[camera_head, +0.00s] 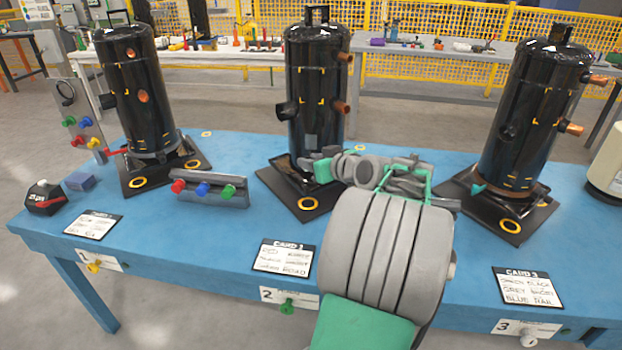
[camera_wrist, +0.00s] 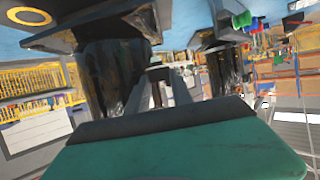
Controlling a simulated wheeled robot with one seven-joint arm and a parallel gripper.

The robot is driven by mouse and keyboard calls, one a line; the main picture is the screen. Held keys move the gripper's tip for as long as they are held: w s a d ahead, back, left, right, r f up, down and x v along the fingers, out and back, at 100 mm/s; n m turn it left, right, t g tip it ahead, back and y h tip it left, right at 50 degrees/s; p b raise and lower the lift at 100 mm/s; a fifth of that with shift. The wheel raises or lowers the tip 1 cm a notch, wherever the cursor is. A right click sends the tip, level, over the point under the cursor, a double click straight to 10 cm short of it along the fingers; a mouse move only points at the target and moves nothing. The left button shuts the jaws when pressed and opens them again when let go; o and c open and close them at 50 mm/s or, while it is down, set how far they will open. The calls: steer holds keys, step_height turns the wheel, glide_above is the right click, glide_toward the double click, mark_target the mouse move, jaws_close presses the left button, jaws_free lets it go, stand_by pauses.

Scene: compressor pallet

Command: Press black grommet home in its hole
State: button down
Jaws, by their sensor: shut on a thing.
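My gripper (camera_head: 328,168) reaches across the blue table to the foot of the middle black compressor (camera_head: 317,85). In the wrist view my gripper (camera_wrist: 160,82) has its fingers close together on a small dark piece (camera_wrist: 158,74), seemingly the black grommet; its shape is unclear. The compressor stands upright on a black base plate (camera_head: 283,186) with a yellow-ringed spot (camera_head: 308,203) at its front corner. My gripper and arm hide the plate's right part. I cannot tell whether the dark piece touches the plate or which hole lies by it.
A left compressor (camera_head: 140,90) and a right compressor (camera_head: 528,105) stand on similar plates. A grey rail with coloured knobs (camera_head: 210,189) lies left of the middle plate.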

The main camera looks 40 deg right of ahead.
steer(key=shift+r, duration=0.1)
steer(key=shift+s, duration=0.2)
step_height(320, 180, down, 6)
steer(key=b, duration=0.5)
steer(key=shift+b, duration=0.75)
stand_by(1.6)
steer(key=shift+f, duration=0.45)
steer(key=shift+f+b, duration=0.9)
steer(key=shift+b, duration=0.05)
